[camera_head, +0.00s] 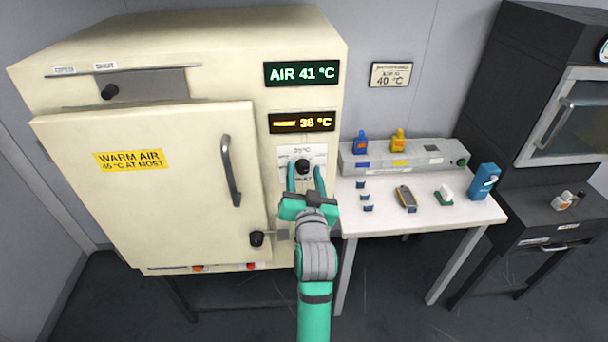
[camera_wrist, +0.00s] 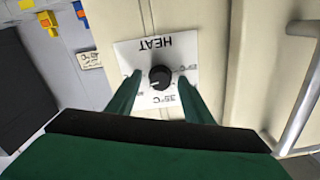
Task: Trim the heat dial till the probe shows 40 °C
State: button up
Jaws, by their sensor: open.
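The black heat dial (camera_head: 302,166) sits on a white scale plate on the cabinet front. In the wrist view the dial (camera_wrist: 160,77) lies between the fingers of my gripper (camera_wrist: 158,85), which are open with a gap on each side. In the head view my gripper (camera_head: 304,178) reaches up to the dial from below. The amber probe display (camera_head: 302,122) reads 38 °C. The green air display (camera_head: 301,73) reads AIR 41 °C. A wall plate (camera_head: 390,75) shows 40 °C.
The cabinet door (camera_head: 150,180) is shut, with a long handle (camera_head: 231,170) left of the dial and a black-knobbed latch (camera_head: 257,238) below. A white table (camera_head: 460,212) at right holds bottles, small blue clips and a yellow-grey meter (camera_head: 406,197). A dark oven stands far right.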

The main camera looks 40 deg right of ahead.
jog(key=shift+s+a, duration=0.1)
jog(key=v, duration=1)
jog(key=shift+s+a, duration=0.2)
jog(key=shift+s, duration=0.05)
jog(key=s+a+f+n+y, duration=0.2)
jog(key=s+a+f+n, duration=0.15)
jog(key=a+f, duration=0.55)
jog(key=s+a+f+n+y, duration=0.25)
jog(key=s+a+f, duration=0.25)
jog(key=a+f, duration=0.45)
jog(key=s+a+f+n+y, duration=0.2)
jog(key=s+a, duration=0.4)
jog(key=s, duration=0.3)
jog(key=s+a+f+n+y, duration=0.1)
jog(key=s+a+f+y, duration=0.1)
jog(key=s+a, duration=0.5)
jog(key=s, duration=0.3)
jog(key=shift+s+n+y, duration=0.3)
jog(key=shift+n+y, duration=0.05)
jog(key=shift+n, duration=0.05)
jog(key=shift+s+f, duration=0.1)
